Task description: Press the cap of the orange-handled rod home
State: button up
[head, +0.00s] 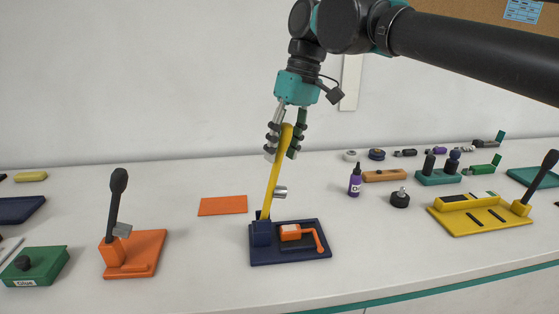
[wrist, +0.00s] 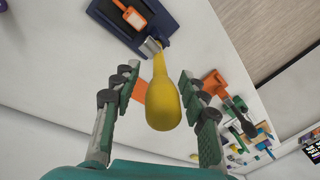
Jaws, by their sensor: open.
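A navy base (head: 262,257) holds a long yellow lever (head: 272,178) standing up, leaning slightly right. A silver cylinder (head: 280,192) sticks out from the lever's right side. On the base lies an orange piece with a bent orange handle (head: 318,240) and a pale top; I cannot make out a cap clearly. My gripper (head: 280,151) is open, pointing down, with its fingers on either side of the lever's top. In the wrist view the yellow knob (wrist: 163,98) sits between the spread fingers, with gaps on both sides. The base (wrist: 120,28) shows beyond it.
An orange base (head: 148,252) with a black lever (head: 117,195) stands to the left, a yellow base (head: 480,220) to the right. An orange mat (head: 223,205) lies behind left. A purple bottle (head: 355,182) and a black knob (head: 400,198) stand behind right.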

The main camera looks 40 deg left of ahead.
aim_at(289, 125)
jog(key=v, duration=0.8)
jog(key=shift+r, duration=0.15)
